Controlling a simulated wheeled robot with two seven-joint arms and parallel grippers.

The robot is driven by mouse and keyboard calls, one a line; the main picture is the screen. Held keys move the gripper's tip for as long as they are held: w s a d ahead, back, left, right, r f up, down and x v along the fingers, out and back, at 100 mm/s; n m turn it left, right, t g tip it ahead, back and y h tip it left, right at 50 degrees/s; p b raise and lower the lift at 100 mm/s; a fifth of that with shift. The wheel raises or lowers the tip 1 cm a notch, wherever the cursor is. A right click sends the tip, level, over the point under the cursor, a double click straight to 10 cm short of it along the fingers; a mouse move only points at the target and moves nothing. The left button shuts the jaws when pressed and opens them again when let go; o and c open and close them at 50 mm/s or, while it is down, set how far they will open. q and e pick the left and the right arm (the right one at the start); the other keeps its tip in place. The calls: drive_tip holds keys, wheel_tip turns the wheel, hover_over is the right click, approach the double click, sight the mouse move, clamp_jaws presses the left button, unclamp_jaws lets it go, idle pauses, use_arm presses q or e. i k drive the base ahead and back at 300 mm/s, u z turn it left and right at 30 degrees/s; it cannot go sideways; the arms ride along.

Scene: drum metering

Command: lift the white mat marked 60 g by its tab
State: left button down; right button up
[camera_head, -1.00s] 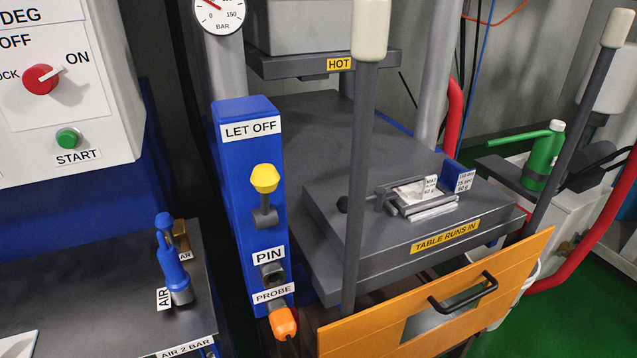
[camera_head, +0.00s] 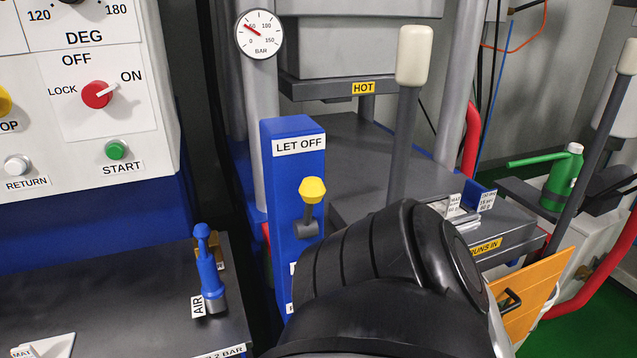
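A small upright white tab (camera_head: 453,205) marked MAT, its lower lettering hard to read, stands at the metal frame (camera_head: 466,218) on the press table. The body of the mat there is mostly hidden behind a large black link of my arm. Another white piece (camera_head: 45,345) with a MAT label is cut off at the bottom left, its weight not readable. Neither of my grippers shows, so I cannot tell whether either touches the mat.
A blue block (camera_head: 481,195) with a printed label stands beside the tab. The HOT plate (camera_head: 325,90) hangs above. An orange drawer front (camera_head: 540,290) is lower right.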

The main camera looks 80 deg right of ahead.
sight(449, 208)
drive_tip(key=u, duration=0.05)
drive_tip(key=k, duration=1.2)
drive_tip(key=z, duration=0.2)
